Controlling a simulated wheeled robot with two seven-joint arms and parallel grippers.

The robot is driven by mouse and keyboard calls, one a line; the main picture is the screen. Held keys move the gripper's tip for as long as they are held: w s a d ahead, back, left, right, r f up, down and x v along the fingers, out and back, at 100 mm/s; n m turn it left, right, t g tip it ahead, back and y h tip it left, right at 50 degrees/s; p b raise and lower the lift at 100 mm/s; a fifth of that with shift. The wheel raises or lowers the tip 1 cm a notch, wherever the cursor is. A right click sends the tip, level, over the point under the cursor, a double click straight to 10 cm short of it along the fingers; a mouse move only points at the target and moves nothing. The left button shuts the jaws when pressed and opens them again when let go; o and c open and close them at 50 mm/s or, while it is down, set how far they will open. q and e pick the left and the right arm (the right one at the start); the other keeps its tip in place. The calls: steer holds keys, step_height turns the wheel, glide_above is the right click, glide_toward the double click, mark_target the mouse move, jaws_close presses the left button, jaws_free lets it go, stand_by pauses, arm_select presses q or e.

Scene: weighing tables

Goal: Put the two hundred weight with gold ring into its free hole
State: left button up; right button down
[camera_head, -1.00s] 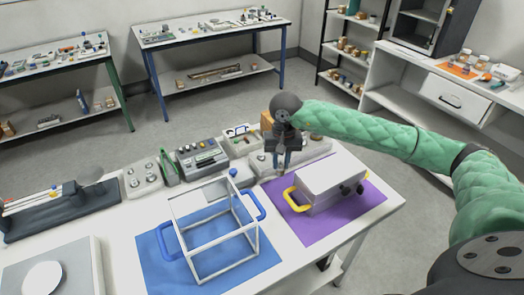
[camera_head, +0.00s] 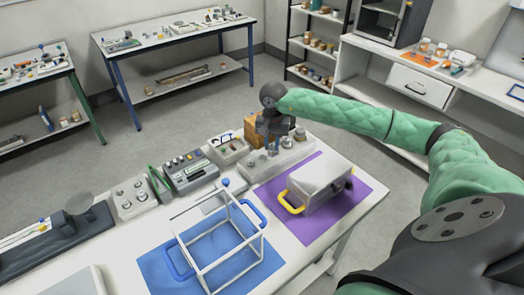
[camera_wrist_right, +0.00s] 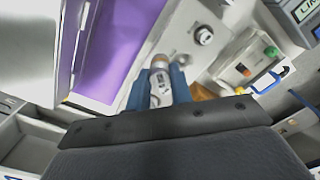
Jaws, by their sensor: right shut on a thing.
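My right gripper (camera_head: 272,146) is over the light grey weight block (camera_head: 290,160) at the back of the near table. In the right wrist view, its blue fingers (camera_wrist_right: 156,92) are shut on a silver weight (camera_wrist_right: 161,87) with a tan end and a marked label. The label is too small to read, and I cannot make out the gold ring. The block (camera_wrist_right: 183,27) lies under the held weight, with another silver weight (camera_wrist_right: 204,36) standing in it. Its free hole is not clear, and I cannot tell whether the held weight touches the block. My left gripper is not in view.
A grey box (camera_head: 320,186) with a yellow handle is on the purple mat (camera_head: 352,202). A white open frame with blue handles (camera_head: 262,213) stands on the blue mat (camera_head: 160,275). An orange-brown box (camera_head: 251,130) and several instruments line the table's back edge.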

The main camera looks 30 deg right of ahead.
steer(key=w+f, duration=0.2)
steer(key=w, duration=0.1)
steer(key=w+f, duration=0.2)
steer(key=shift+a, duration=0.3)
steer(key=shift+f, duration=1.5)
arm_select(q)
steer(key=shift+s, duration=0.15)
arm_select(e)
steer(key=c, duration=1.2)
jaws_free()
steer(key=shift+c, duration=0.2)
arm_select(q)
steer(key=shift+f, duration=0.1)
arm_select(e)
steer(key=shift+r, duration=0.1)
steer(key=shift+r+b, duration=0.25)
steer(key=shift+b, duration=0.05)
arm_select(q)
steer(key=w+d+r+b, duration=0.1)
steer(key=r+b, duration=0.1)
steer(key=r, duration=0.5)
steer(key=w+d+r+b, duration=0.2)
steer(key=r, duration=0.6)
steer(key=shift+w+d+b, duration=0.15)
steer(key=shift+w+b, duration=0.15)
steer(key=shift+b, duration=0.1)
arm_select(e)
step_height(320, 180, up, 11)
steer(key=shift+r, duration=0.2)
